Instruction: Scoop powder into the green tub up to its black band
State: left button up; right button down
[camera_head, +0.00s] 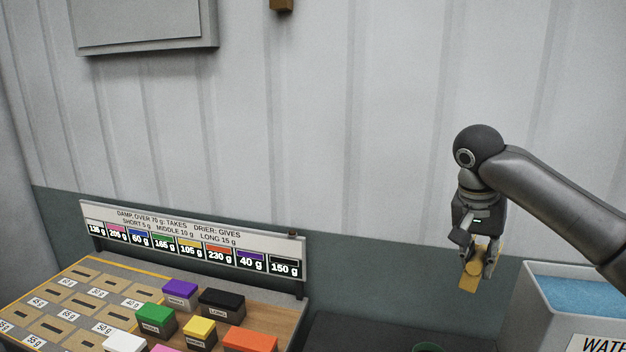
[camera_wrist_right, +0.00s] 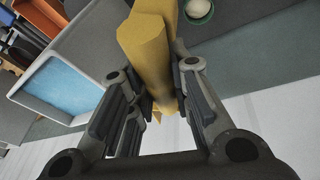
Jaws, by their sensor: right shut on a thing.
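My right gripper (camera_head: 478,262) is shut on a yellow-tan, faceted thing (camera_head: 470,278), held in the air left of and above the water box. The held thing fills the middle of the right wrist view (camera_wrist_right: 145,40), between the fingers (camera_wrist_right: 155,105); whether it is the scoop I cannot tell. A green round rim (camera_head: 428,347), likely the tub, is cut off at the bottom edge of the head view. A green round vessel with pale contents (camera_wrist_right: 198,9) shows at the top of the right wrist view. No black band is visible. My left gripper is out of view.
A grey box of blue water (camera_head: 575,290) stands at the right. At the left, a tray (camera_head: 75,285) has labelled slots; several coloured blocks, such as a green one (camera_head: 155,317), stand beside it. A weight sign (camera_head: 195,240) stands behind. A dark surface (camera_head: 370,335) lies between.

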jog(key=r, duration=0.8)
jog(key=shift+w, duration=0.2)
jog(key=shift+s+a+b, duration=0.1)
jog(key=shift+b, duration=0.45)
pick_arm(q)
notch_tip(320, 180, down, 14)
jog(key=b, duration=1.4)
pick_arm(e)
jog(key=s+a+f+n, duration=0.2)
jog(key=s+a+f, duration=0.3)
jog(key=f, duration=0.6)
jog(key=s+a+f+n+t+y, duration=0.1)
jog(key=s+a+f+n, duration=0.2)
jog(key=s+f, duration=0.65)
jog(key=s+a+f+n, duration=0.2)
jog(key=s+a+f, duration=0.15)
jog(key=f, duration=1.05)
pick_arm(q)
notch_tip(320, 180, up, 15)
jog(key=p, duration=1.4)
jog(key=shift+p, duration=0.3)
pick_arm(e)
jog(key=w+d+r+n+y, duration=0.5)
jog(key=w+d+r+n, duration=0.3)
jog(key=d+r+n, duration=0.4)
jog(key=n, duration=0.4)
jog(key=shift+d+r+t+y, duration=0.15)
jog(key=shift+r+t+y, duration=0.1)
jog(key=shift+t+y, duration=0.15)
